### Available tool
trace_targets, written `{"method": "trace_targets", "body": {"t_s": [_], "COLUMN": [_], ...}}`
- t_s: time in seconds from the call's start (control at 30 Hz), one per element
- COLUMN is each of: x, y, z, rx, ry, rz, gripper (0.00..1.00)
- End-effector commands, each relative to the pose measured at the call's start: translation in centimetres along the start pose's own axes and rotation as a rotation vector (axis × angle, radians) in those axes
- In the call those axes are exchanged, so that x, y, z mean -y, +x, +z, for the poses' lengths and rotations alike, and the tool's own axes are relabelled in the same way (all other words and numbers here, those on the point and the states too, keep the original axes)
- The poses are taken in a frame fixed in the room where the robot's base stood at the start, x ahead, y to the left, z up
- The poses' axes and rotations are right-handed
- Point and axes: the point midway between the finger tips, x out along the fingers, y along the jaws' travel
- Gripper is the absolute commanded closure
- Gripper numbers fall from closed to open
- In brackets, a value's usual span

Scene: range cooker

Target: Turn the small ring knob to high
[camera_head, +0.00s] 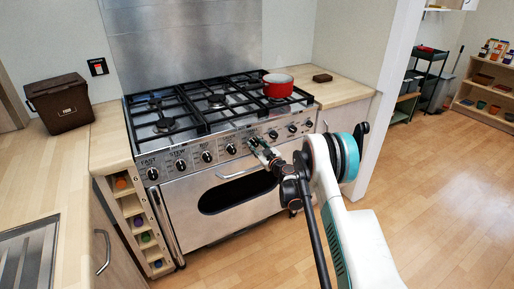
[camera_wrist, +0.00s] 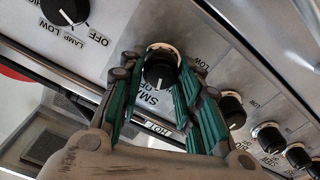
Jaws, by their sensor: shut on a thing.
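The small ring knob (camera_wrist: 161,72) is a black round knob on the cooker's steel front panel. It shows in the wrist view with a pale pointer line toward the bottom of the picture and a partly covered label starting "SM" below it. My gripper (camera_wrist: 163,66) has its green-sided fingers on either side of this knob and is shut on it. In the head view my gripper (camera_head: 260,148) reaches the panel right of the middle and largely hides the knob there. A "LOW" mark shows to the right of the knob in the wrist view.
Neighbouring knobs sit close: a lamp knob (camera_wrist: 65,8) on one side and another knob (camera_wrist: 232,108) on the other. The oven door handle (camera_head: 240,172) runs below the panel. A red pot (camera_head: 278,88) stands on the hob's back right.

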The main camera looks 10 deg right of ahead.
Motion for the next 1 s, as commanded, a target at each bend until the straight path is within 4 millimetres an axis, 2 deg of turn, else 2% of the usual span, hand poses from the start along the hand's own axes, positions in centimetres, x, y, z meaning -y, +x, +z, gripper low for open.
{"method": "trace_targets", "body": {"t_s": [0.5,0.73,1.0], "x": [0.19,0.24,0.28], "y": [0.00,0.00,0.00], "z": [0.06,0.08,0.11], "rx": [0.000,0.000,0.000], "ry": [-0.456,-0.590,-0.665], "rz": [0.000,0.000,0.000], "gripper": [0.93,0.93,0.93]}}
